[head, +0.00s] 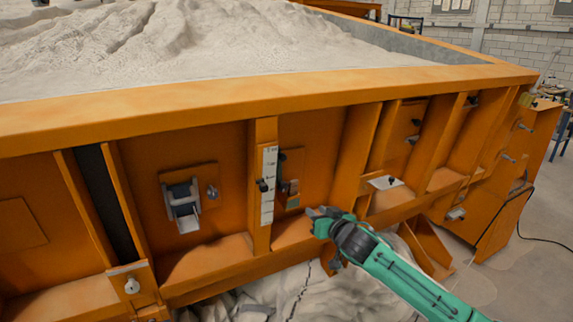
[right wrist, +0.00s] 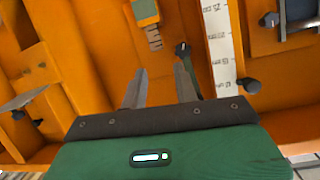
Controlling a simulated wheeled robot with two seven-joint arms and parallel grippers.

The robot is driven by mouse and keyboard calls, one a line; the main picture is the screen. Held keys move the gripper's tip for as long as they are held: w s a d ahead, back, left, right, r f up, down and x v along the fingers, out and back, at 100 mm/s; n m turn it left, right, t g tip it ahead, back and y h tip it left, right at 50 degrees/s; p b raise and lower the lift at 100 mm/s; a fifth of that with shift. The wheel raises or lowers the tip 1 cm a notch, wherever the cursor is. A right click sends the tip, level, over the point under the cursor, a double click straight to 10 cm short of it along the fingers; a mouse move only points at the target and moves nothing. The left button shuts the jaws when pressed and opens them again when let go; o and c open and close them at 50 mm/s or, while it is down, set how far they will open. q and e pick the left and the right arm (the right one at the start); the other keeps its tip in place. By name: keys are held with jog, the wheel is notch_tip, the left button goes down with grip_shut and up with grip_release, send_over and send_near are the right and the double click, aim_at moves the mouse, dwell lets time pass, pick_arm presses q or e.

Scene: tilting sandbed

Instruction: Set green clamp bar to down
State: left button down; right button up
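A dark green bar with a black knob (right wrist: 183,50), which looks like the clamp bar, shows in the right wrist view just past the fingertips. In the head view a small dark knob (head: 282,156) stands beside the white scale strip (head: 268,185), above a copper-coloured block (head: 293,187). The bar's full length and exact angle are hard to tell. My right gripper (head: 318,212) is below and right of that block in the head view. In the right wrist view its fingers (right wrist: 160,72) are apart with nothing gripped between them. My left gripper is out of view.
The orange sandbed wall (head: 215,108) has upright ribs and a ledge close to my right gripper. Floor shows at far right.

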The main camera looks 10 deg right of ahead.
jog(key=t+y, duration=0.2)
send_near(284, 159)
jog(key=v, duration=0.5)
jog(key=shift+n, duration=0.3)
jog(key=p+x, duration=0.2)
jog(key=x, duration=0.4)
jog(key=p+x, duration=0.2)
jog(key=x, duration=0.4)
jog(key=shift+w+r, duration=0.2)
jog(key=shift+r, duration=0.05)
jog(key=shift+w+a+f, duration=0.1)
jog(key=shift+w+a, duration=0.15)
jog(key=shift+w, duration=0.25)
grip_shut()
